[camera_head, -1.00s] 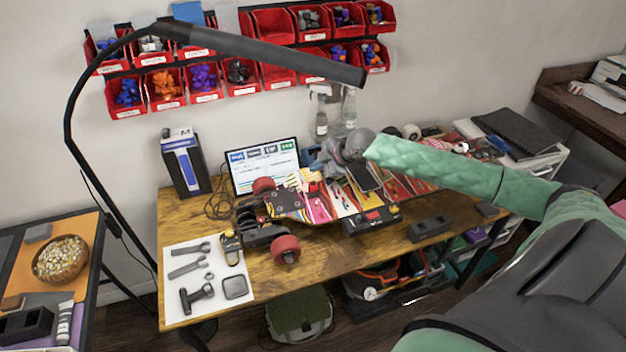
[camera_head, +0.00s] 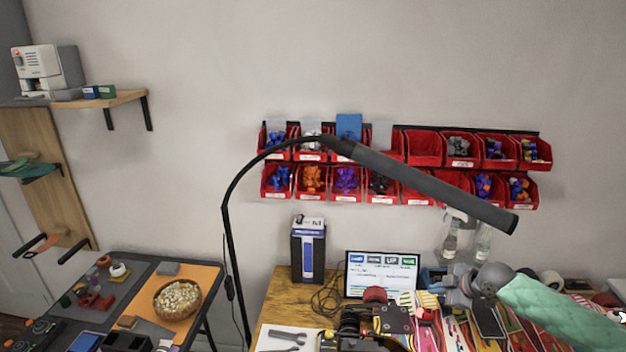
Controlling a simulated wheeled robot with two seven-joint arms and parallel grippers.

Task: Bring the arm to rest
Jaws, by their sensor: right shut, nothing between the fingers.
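My right arm, in a green padded sleeve, comes in from the lower right in the head view. Its grey right gripper (camera_head: 462,291) is shut and empty, above the back of the workbench, to the right of the laptop (camera_head: 382,275). The fingertips are small and hard to make out against the clutter. My left arm and gripper are out of view.
A black lamp (camera_head: 430,185) arches over the bench in front of red parts bins (camera_head: 423,149). Spray bottles (camera_head: 450,240) stand behind the gripper. A boxed item (camera_head: 308,250) stands left of the laptop. A side table at left holds a wooden bowl (camera_head: 177,300).

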